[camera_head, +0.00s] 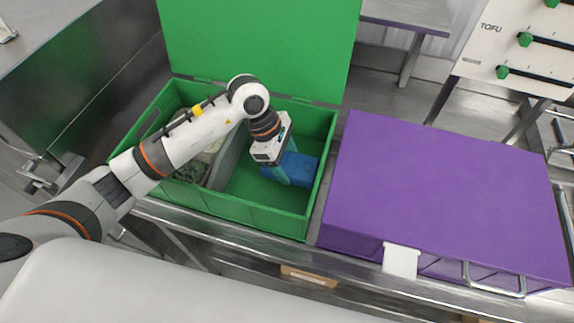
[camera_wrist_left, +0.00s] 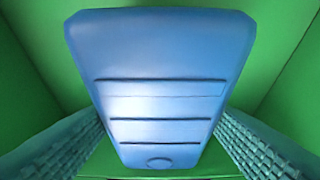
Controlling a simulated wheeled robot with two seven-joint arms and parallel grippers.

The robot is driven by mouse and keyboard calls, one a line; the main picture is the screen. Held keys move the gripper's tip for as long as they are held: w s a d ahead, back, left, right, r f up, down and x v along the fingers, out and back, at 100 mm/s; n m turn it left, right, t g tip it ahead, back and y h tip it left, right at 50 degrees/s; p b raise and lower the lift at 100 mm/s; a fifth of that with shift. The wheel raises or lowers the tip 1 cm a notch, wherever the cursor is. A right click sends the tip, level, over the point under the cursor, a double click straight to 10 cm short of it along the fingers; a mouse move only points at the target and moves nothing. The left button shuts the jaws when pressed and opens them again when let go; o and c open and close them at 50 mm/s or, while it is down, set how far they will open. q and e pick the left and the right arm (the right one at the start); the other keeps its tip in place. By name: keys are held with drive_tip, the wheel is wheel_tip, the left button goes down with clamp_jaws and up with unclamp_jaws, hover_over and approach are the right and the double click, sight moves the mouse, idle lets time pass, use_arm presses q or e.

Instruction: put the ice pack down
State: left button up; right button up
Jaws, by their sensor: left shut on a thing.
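The blue ice pack (camera_head: 301,166) is inside the right part of the open green box (camera_head: 252,213). My left gripper (camera_head: 287,172) reaches down into the box and is shut on the ice pack. In the left wrist view the ice pack (camera_wrist_left: 160,85) lies between the two teal ribbed fingers, with green walls around it. I cannot tell whether its underside touches the box floor. My right gripper is in neither view.
A divider (camera_head: 229,155) splits the green box, with other contents to its left. The green lid (camera_head: 262,45) stands open behind. A closed purple box (camera_head: 440,195) stands close on the right. The box floor left of the ice pack is bare.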

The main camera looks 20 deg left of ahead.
sight(287, 170)
use_arm(q)
wheel_tip(287, 170, down, 2)
drive_tip(key=shift+f+p, duration=0.2)
drive_tip(key=shift+p, duration=0.15)
drive_tip(key=shift+f, duration=0.35)
drive_tip(key=o, duration=1.2)
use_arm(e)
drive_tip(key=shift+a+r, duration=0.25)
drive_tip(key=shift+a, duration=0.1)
